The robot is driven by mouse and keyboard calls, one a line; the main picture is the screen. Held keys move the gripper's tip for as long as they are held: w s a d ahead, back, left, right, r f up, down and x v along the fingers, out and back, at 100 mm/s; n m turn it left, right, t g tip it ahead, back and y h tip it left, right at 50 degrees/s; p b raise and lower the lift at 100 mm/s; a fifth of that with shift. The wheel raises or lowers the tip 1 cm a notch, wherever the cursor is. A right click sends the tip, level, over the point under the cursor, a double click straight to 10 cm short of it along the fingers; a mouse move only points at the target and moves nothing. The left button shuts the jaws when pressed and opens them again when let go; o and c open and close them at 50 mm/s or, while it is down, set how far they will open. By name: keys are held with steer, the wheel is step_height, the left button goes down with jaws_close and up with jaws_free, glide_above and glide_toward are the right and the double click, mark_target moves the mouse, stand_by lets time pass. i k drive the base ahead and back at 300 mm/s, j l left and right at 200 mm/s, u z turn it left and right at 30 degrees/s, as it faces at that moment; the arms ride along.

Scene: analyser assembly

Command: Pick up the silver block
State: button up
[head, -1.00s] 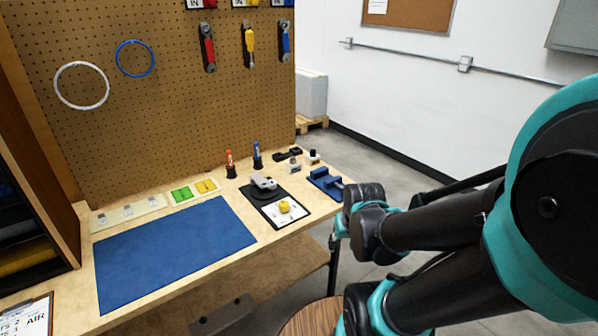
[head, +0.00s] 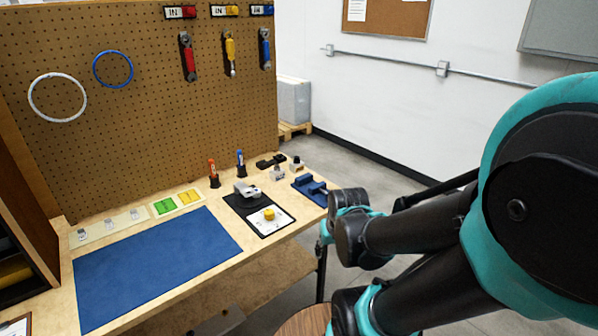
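A silver-grey block-like part (head: 247,190) sits on the upper part of a black-edged board on the workbench, behind a yellow round piece (head: 269,214). Several small silver pieces (head: 109,226) also lie on a pale strip at the bench's left; I cannot tell which of these is the silver block. My arm, black and teal, fills the right side of the head view, to the right of the bench. The fingers of my gripper do not show.
A blue mat (head: 155,262) covers the bench's left part. Green (head: 164,206) and yellow (head: 189,197) cards lie behind it. Red (head: 213,173) and blue (head: 241,163) upright tools stand near the pegboard (head: 150,120). A blue vise-like fixture (head: 309,187) is at the right end, close to my arm.

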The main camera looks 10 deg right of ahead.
mark_target(293, 167)
steer(key=i+l+u, duration=0.25)
steer(key=i+l, duration=0.6)
